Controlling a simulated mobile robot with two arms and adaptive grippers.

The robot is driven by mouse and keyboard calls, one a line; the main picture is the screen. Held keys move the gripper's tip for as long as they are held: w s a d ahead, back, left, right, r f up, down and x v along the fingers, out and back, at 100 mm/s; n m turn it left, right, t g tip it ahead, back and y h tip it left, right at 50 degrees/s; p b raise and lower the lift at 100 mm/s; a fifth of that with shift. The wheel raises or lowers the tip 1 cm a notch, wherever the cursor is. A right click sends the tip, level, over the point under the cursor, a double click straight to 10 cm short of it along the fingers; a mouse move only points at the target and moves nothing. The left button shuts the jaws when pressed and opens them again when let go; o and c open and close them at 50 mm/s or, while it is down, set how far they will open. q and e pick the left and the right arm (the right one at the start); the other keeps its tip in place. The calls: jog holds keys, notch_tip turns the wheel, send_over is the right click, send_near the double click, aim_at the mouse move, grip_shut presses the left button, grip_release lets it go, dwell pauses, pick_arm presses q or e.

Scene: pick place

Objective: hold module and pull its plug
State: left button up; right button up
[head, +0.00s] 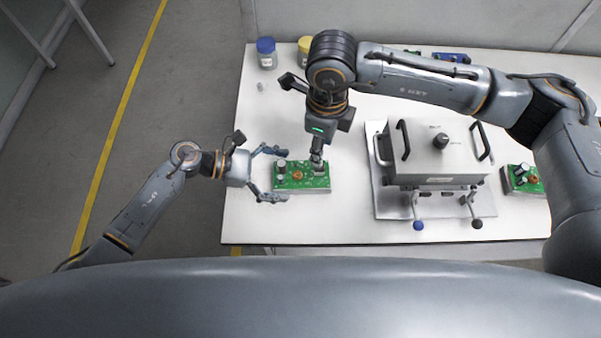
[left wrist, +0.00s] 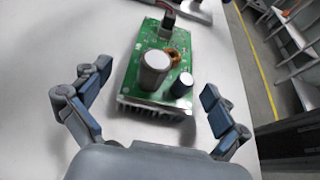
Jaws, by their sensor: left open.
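The module, a green circuit board on a finned heat sink (head: 290,187), lies on the white table. The left wrist view shows its board (left wrist: 140,45), with two capacitors, a copper coil and a black plug (left wrist: 168,19) with dark and red wires at the far end. My left gripper (head: 268,175) is open at the module's left end, its fingers apart on either side and not visibly touching it. My right gripper (head: 317,160) points down at the module's right end, over the plug area. Its fingertips are too small to tell whether they grip, and they hide the plug there.
A grey box fixture with black handles (head: 437,150) stands on a plate to the right. Another green module (head: 522,179) lies beyond it. A blue-lidded jar (head: 266,52) and a yellow-lidded jar (head: 304,48) stand at the back left. The table's front strip is clear.

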pick_arm(q)
jog(key=shift+x, duration=1.2)
